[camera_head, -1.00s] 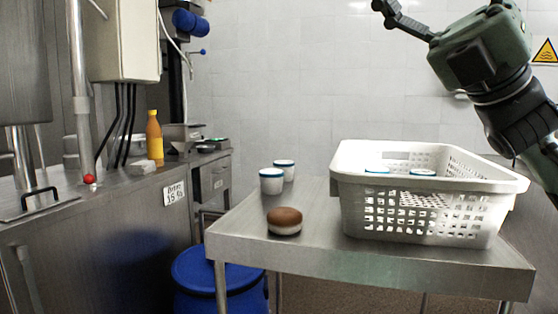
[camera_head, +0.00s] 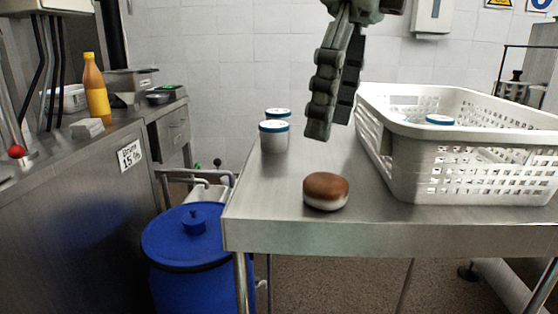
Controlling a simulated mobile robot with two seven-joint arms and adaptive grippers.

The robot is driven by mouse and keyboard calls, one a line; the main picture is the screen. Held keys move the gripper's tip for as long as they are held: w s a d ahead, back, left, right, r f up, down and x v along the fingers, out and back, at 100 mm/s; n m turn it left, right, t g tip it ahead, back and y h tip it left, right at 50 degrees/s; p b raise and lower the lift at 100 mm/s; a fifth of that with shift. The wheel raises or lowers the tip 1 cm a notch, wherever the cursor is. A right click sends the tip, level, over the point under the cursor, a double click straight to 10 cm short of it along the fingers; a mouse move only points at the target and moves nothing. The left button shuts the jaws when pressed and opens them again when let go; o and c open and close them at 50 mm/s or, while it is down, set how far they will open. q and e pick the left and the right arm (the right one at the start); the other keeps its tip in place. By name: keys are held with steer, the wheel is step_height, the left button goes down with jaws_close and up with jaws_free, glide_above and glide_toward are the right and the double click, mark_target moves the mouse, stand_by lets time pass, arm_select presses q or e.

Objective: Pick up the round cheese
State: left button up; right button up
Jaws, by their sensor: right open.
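The round cheese (camera_head: 326,191) has a brown top and a pale lower side. It sits near the front left corner of the steel table (camera_head: 285,230). My right gripper (camera_head: 330,130) hangs from the top of the view with its fingers pointing down. It is open and empty, above and behind the cheese and apart from it. One finger partly covers the other, and the gap between them looks narrow from this side. My left gripper is not in view.
A white perforated basket (camera_head: 470,168) with lidded cups inside fills the table's right. A blue barrel (camera_head: 190,235) stands on the floor at left.

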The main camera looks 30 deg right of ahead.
mark_target(326, 179)
steer(key=shift+w+f+h, duration=0.2)
steer(key=shift+w+h, duration=0.1)
steer(key=shift+h, duration=0.3)
steer(key=shift+w+f, duration=0.1)
steer(key=shift+f, duration=0.15)
steer(key=f, duration=0.7)
steer(key=shift+w+d+f, duration=0.1)
steer(key=shift+d+f, duration=0.05)
steer(key=shift+d, duration=0.1)
steer(key=c, duration=1.4)
